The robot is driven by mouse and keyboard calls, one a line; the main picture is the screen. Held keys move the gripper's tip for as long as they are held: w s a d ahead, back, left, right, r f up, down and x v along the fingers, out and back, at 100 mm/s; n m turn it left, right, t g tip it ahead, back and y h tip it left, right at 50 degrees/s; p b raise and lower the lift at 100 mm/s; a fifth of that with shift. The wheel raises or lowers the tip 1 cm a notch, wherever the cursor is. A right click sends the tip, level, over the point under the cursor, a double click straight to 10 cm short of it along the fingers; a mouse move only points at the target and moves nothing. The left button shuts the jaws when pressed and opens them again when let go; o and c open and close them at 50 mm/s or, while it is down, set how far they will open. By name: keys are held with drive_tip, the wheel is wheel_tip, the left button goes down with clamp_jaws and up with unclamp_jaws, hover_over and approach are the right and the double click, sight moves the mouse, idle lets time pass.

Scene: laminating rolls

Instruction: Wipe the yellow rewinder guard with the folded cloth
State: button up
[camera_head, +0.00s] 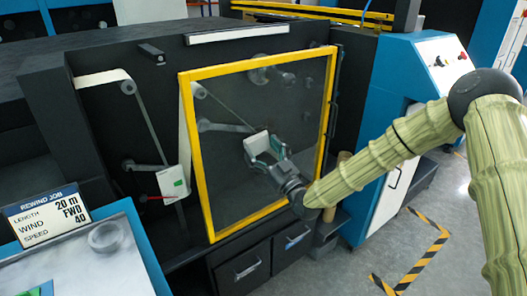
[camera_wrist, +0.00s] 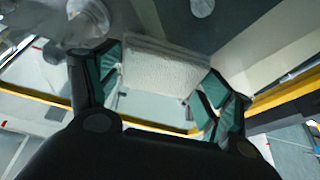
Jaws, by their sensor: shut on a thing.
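The yellow rewinder guard (camera_head: 188,150) is a yellow frame around a clear panel on the front of the dark machine. It looks closed in the head view. My gripper (camera_head: 266,145) is in front of the panel's middle. It is shut on the folded cloth (camera_head: 256,142), a white pad. In the wrist view the cloth (camera_wrist: 165,66) sits between the green-padded fingers of my gripper (camera_wrist: 160,85), close to the panel. I cannot tell whether the cloth touches the panel. Part of the guard's yellow edge (camera_wrist: 275,97) shows behind the fingers.
A blue cabinet (camera_head: 376,130) with a control panel stands right of the guard. Drawers (camera_head: 240,270) are below it. A rewind job sign (camera_head: 45,212) and a light tray-like surface (camera_head: 90,265) are at the lower left. Striped floor tape (camera_head: 425,255) marks the open floor at right.

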drive_tip(key=shift+w+a, duration=0.35)
drive_tip(key=shift+w, duration=0.1)
idle(0.3)
drive_tip(key=shift+b, duration=0.3)
